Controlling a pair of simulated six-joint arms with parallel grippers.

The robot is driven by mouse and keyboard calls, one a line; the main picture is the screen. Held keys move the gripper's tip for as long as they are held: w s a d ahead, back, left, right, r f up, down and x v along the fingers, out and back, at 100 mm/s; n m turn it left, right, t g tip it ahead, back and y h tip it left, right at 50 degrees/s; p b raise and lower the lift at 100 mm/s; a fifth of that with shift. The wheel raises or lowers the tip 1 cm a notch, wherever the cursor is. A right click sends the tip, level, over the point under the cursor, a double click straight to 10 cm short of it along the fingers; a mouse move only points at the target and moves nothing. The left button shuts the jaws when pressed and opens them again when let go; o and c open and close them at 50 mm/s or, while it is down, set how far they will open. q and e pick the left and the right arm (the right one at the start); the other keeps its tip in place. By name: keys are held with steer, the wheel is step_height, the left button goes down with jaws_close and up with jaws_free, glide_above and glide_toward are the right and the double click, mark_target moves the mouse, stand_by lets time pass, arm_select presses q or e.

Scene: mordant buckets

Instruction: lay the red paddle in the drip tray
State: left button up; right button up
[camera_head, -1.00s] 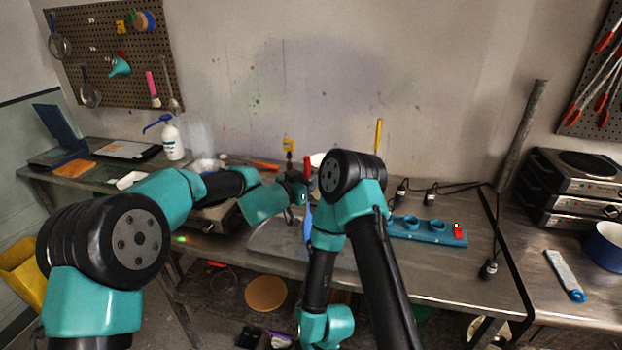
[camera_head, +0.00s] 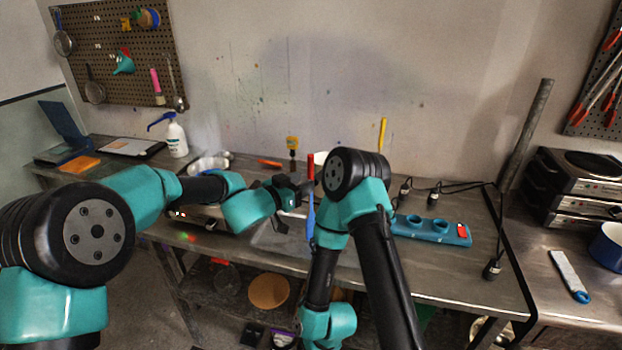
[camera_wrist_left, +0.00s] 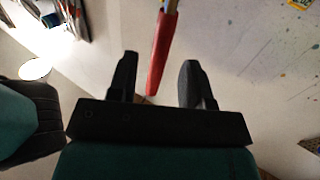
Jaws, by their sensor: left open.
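The red paddle (camera_head: 311,167) stands upright in the head view, just right of my left gripper (camera_head: 300,193). In the left wrist view the red paddle (camera_wrist_left: 162,50) shows as a red bar with a pale wooden part at its top, in line with the gap between the fingers. My left gripper (camera_wrist_left: 158,78) is open, with its fingers spread; I cannot tell whether the paddle is within its reach. A grey sheet-like tray, seemingly the drip tray (camera_head: 268,240), lies on the bench below the gripper, partly hidden by my arms. My right gripper does not show.
A blue upright piece (camera_head: 310,217) shows below the red paddle. A teal holder (camera_head: 430,231) with round openings stands to the right. Black cables cross the bench's right back.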

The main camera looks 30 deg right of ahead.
arm_select(q)
steer(key=v, duration=0.6)
steer(key=shift+a, duration=0.35)
steer(key=shift+s, duration=0.15)
steer(key=s+a+f+n+g+y, duration=0.1)
steer(key=s+a+f+n+y, duration=0.15)
steer(key=a+f, duration=0.55)
steer(key=s+a+f+n+g+y, duration=0.1)
steer(key=s+a+f+n+y, duration=0.15)
steer(key=a+f, duration=0.6)
steer(key=s+a+f+n+g+y, duration=0.15)
steer(key=a+f+y, duration=0.35)
steer(key=f, duration=0.6)
steer(key=s+a+f+n+y, duration=0.1)
steer(key=s+a+f+n, duration=0.2)
steer(key=a, duration=0.5)
steer(key=s+a+f+n+y, duration=0.1)
steer(key=s+a+f+n, duration=0.3)
steer(key=a, duration=0.5)
steer(key=s+a+f+n+y, duration=0.1)
steer(key=s+a+f+n, duration=0.2)
steer(key=s+a+f, duration=0.4)
steer(key=shift+s+a+f+y, duration=0.2)
steer(key=shift+s+a+y, duration=0.1)
steer(key=shift+s+a, duration=0.75)
steer(key=shift+w+a, duration=0.2)
